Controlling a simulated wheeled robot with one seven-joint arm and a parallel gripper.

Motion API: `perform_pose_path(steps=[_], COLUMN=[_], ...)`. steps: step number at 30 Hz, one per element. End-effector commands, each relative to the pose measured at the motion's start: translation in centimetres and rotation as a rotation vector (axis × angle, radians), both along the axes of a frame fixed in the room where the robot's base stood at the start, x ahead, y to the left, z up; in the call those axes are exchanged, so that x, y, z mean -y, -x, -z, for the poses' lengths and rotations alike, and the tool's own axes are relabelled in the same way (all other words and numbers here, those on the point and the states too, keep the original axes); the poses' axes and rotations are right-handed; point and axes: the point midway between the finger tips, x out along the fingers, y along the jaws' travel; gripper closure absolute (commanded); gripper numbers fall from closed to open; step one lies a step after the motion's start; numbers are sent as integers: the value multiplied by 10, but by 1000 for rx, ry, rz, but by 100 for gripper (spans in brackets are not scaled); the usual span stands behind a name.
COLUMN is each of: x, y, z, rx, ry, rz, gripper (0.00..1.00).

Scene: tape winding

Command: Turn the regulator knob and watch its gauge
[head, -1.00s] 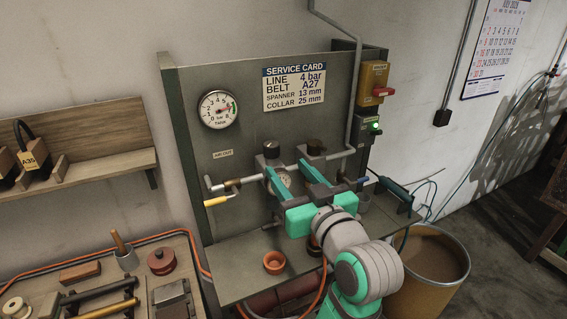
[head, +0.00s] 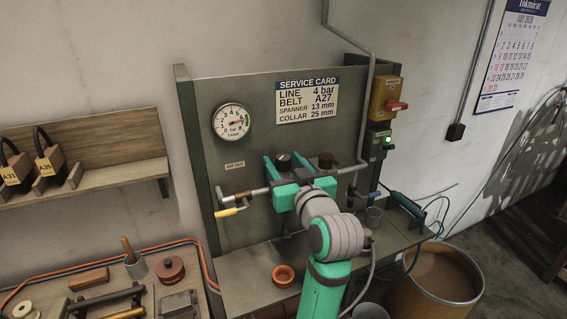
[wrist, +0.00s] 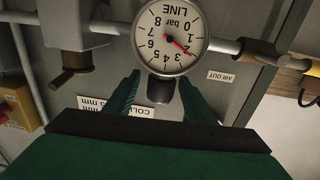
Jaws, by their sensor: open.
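The regulator's dark knob (head: 283,160) stands on the pipe line of the grey panel. In the wrist view, which is upside down, the knob (wrist: 160,90) sits between the fingers of my gripper (wrist: 159,82). My gripper (head: 283,163) is open, one finger on each side of the knob, with gaps visible. The round white LINE gauge (wrist: 172,36) is beside the knob in the wrist view. Its red needle points near 2 bar. In the head view my arm hides this gauge.
A TANK gauge (head: 232,121) and a service card (head: 307,98) reading LINE 4 bar are on the panel. A second brown-knobbed unit (head: 326,161) stands close right of the regulator. A yellow-handled valve (head: 229,212) is left. An orange cup (head: 283,275) stands on the shelf below.

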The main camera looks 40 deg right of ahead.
Motion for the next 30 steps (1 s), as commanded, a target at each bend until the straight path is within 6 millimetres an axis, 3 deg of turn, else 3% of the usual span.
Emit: perform_pose_path(steps=[8,14,30], x=[0,1,0], y=[-2,-1,-2], z=[0,0,0], rx=[-1,-1,0], ry=[0,0,1], rz=[0,1,-62], gripper=[51,92,92])
